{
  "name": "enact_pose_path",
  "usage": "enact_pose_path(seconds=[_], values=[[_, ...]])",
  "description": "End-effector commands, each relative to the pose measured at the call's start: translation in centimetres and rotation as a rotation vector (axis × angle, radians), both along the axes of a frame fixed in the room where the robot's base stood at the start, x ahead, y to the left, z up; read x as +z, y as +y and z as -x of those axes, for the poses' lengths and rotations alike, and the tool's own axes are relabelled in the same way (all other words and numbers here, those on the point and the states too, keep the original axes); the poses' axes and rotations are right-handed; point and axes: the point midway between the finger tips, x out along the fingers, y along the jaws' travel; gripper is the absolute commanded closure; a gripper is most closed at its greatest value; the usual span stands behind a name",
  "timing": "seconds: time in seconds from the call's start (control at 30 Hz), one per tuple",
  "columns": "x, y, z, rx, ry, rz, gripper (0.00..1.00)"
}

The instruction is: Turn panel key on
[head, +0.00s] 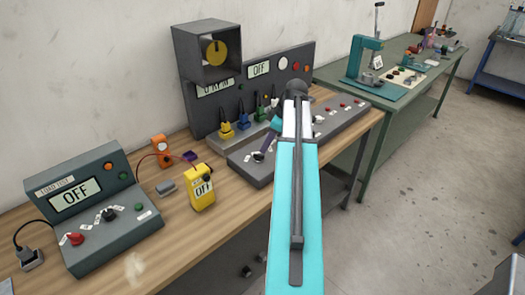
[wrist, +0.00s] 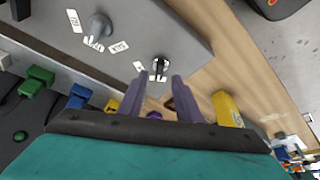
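The grey control panel (head: 243,177) stands on the wooden bench, with knobs and white labels on its sloped top. In the wrist view, a small dark key switch (wrist: 160,66) with white labels sits on the panel (wrist: 185,30), just ahead of my purple fingertips. My gripper (wrist: 158,78) is open, its fingers apart on either side of the key's line, with nothing between them. In the head view my gripper (head: 267,142) is over the panel's left part, and my arm hides some of the panel. I cannot tell whether the fingers touch the key.
The upright board (head: 308,62) behind carries a display reading OFF and coloured plugs. A grey knob (wrist: 98,27) stands on the panel. A yellow meter (head: 202,190) and a load test box (head: 105,225) stand to the left. A green bench (head: 425,73) is at right.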

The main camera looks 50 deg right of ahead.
Motion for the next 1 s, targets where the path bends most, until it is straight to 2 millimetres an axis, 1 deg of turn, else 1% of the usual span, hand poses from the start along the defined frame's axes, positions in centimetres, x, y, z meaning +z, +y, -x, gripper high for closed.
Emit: enact_pose_path(seconds=[0.3, 0.5, 0.7, 0.97, 1.0], values=[[-2.9, 0.5, -1.1, -0.001, 0.001, -0.001, 0.69], [-4.3, 0.8, -1.6, -0.001, 0.001, -0.001, 0.69], [-4.9, 0.8, -1.7, -0.001, 0.000, 0.000, 0.69], [-4.9, 0.8, -1.7, -0.002, 0.000, 0.000, 0.69], [-4.9, 0.8, -1.7, -0.002, 0.000, 0.000, 0.76]])
